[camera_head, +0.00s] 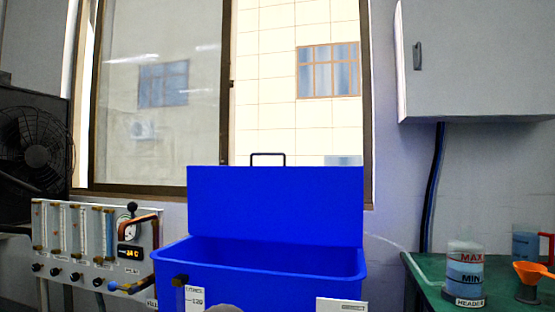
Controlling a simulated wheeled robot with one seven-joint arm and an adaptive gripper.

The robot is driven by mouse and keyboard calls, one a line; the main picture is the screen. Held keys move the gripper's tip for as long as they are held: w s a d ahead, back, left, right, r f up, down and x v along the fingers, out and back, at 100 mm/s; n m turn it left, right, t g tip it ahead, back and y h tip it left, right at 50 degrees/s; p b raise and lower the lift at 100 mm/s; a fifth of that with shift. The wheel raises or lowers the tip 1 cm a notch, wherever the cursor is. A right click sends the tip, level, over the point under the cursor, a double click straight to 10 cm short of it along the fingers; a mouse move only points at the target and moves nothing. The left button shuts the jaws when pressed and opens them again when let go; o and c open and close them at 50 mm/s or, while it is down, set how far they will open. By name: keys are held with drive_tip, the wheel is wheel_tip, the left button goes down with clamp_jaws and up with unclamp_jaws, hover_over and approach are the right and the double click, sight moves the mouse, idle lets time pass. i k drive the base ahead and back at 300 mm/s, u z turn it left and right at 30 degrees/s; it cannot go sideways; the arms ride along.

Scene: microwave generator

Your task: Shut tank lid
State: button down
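A blue tank (262,262) stands at the bottom centre of the head view, with its open top facing me. Its blue lid (275,205) stands upright along the tank's back edge, so the tank is open. A dark handle (268,156) sticks up from the lid's top edge. A small grey-brown rounded shape shows at the bottom edge in front of the tank; I cannot tell what it is. My gripper is not in view.
A panel with flow tubes and a gauge (95,245) stands close to the tank's left. A green table (425,290) on the right holds a header container (465,275) and an orange funnel (532,272). A grey cabinet (480,60) hangs upper right. A fan (35,150) is at left.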

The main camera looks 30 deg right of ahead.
sight(318, 206)
drive_tip(key=z, duration=1)
